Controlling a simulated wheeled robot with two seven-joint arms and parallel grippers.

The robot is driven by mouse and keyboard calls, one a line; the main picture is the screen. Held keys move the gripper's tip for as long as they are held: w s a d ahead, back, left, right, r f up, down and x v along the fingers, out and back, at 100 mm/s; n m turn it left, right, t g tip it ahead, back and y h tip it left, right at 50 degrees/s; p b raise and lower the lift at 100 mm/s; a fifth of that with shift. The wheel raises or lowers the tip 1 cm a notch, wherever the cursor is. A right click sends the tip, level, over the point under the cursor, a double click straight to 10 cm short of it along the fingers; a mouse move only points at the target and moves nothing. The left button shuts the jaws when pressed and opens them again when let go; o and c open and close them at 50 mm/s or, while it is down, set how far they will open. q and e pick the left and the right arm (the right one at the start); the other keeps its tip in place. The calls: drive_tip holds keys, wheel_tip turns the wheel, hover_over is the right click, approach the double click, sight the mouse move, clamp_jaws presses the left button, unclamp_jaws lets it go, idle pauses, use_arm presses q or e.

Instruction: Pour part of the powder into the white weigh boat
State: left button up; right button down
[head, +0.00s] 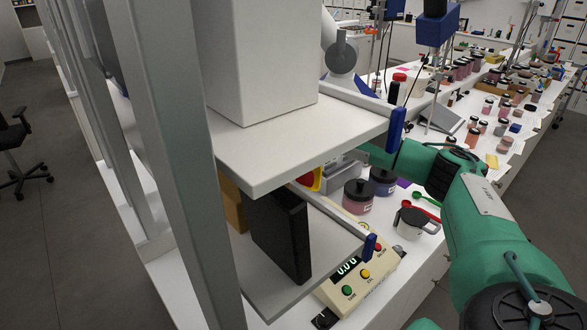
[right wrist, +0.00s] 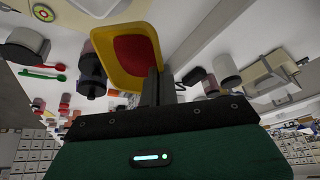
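A yellow open container (right wrist: 102,60) with red powder (right wrist: 135,60) in it is in front of my right gripper (right wrist: 152,85) in the right wrist view. The dark fingers are together at its edge and appear shut on it. My left gripper is not in view.
A white shelf (head: 290,145) and a grey post (head: 175,150) block much of the head view. Many more jars fill the bench behind.

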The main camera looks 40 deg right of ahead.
drive_tip(key=shift+s+r+t+b, duration=0.25)
drive_tip(key=shift+s+t+b, duration=0.25)
drive_tip(key=shift+b, duration=0.35)
drive_tip(key=shift+s+d+r+t+b, duration=0.1)
drive_tip(key=shift+s+r+t+b, duration=0.3)
drive_tip(key=shift+b, duration=0.65)
drive_tip(key=shift+s+r+t+b, duration=0.15)
drive_tip(key=shift+t+b, duration=0.45)
drive_tip(key=shift+b, duration=0.4)
drive_tip(key=shift+r, duration=0.1)
idle(0.3)
drive_tip(key=shift+s+b, duration=0.1)
drive_tip(key=shift+b, duration=0.25)
drive_tip(key=shift+s+r+m+t+b, duration=0.2)
drive_tip(key=shift+s+m+t+b, duration=0.15)
drive_tip(key=shift+b, duration=0.55)
idle(1.3)
